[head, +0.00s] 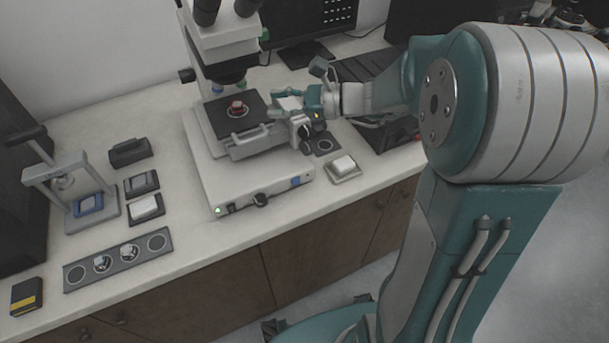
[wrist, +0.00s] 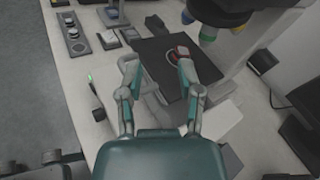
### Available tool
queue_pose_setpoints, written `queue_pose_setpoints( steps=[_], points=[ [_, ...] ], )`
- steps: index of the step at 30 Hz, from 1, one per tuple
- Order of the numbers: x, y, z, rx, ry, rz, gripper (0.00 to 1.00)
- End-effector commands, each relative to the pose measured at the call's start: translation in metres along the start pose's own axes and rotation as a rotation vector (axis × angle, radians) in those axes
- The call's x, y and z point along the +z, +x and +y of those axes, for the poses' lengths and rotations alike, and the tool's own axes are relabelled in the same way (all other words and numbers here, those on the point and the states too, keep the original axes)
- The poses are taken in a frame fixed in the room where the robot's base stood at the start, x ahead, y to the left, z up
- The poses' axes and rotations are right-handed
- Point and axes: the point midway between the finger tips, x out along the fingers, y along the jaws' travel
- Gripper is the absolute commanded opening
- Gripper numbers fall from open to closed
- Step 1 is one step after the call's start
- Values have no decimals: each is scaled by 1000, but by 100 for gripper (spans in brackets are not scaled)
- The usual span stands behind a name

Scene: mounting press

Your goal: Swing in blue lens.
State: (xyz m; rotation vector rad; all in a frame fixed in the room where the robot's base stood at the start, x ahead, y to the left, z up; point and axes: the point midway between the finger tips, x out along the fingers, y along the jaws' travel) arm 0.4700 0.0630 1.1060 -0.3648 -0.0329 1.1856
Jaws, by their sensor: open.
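The microscope (head: 225,40) stands on the bench, with its lens turret above the black stage. In the wrist view its lenses show as a blue lens (wrist: 188,16), a green lens (wrist: 208,34) and a yellow lens (wrist: 239,27) under the dark turret. In the head view the blue lens (head: 217,88) is small, left of the green one. A red sample (head: 237,107) sits on the stage (head: 253,122). My gripper (wrist: 155,58) is open over the stage's front side, apart from the lenses. One finger overlaps the sample in the wrist view; contact cannot be told.
A mounting press (head: 70,190) stands at the left. A strip with round wells (head: 118,262) lies in front of it. A white block on a pad (head: 343,166) is right of the microscope base. A monitor and keyboard (head: 368,72) stand behind my arm.

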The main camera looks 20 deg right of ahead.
Motion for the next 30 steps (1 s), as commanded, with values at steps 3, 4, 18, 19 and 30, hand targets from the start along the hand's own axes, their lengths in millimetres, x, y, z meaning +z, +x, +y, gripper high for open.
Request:
queue_pose_setpoints(
  steps=[3,4,18,19,30],
  points=[
    [8,2,20,66,-81,54,47],
    [10,2,25,84,-103,70,47],
    [22,-12,99,361,-486,308,47],
    [22,-14,103,377,-512,323,47],
    [22,-43,145,586,-847,507,47]
  ],
)
